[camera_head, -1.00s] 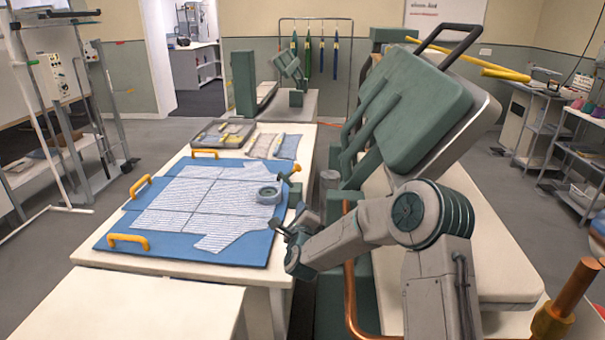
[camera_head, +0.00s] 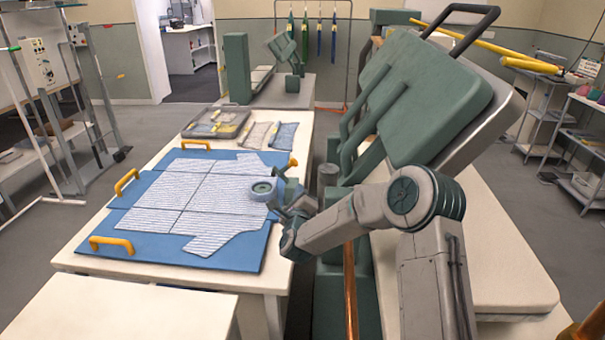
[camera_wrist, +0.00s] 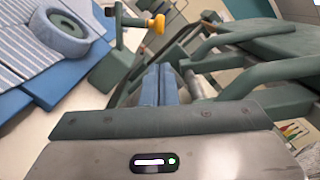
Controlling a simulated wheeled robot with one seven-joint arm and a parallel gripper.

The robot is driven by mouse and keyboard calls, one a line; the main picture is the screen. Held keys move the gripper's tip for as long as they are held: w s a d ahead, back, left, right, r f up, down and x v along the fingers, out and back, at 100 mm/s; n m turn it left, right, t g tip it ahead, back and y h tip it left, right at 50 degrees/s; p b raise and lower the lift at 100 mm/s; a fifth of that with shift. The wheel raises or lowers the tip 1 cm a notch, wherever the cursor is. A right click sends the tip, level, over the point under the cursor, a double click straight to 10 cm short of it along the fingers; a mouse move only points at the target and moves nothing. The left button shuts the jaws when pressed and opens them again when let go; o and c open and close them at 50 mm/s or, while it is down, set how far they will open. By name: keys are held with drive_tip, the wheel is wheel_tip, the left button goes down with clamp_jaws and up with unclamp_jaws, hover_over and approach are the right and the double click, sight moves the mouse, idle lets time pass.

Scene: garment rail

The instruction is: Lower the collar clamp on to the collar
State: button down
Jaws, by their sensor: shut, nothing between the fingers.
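A pale blue collar ring (camera_head: 264,188) with a dark green centre lies at the right end of the striped shirt (camera_head: 205,195). The ring also shows at the top left of the wrist view (camera_wrist: 62,35). The collar clamp (camera_head: 281,173) stands at the board's right edge, a green piece with an orange knob (camera_head: 293,161). In the wrist view the knob (camera_wrist: 156,23) sits on the end of a green bar. My gripper (camera_head: 284,203) is just below the clamp in the head view. Its blue fingers (camera_wrist: 161,68) are together and empty, apart from the knob.
The shirt lies on a blue board (camera_head: 165,245) with orange handles, on a white table (camera_head: 85,255). A tray (camera_head: 215,124) and folded cloths stand behind it. The aisle left of the table is clear.

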drive_tip(key=w+p, duration=0.3)
drive_tip(key=w, duration=0.7)
drive_tip(key=shift+r, duration=0.3)
drive_tip(key=shift+d+b, duration=0.1)
drive_tip(key=shift+b, duration=0.2)
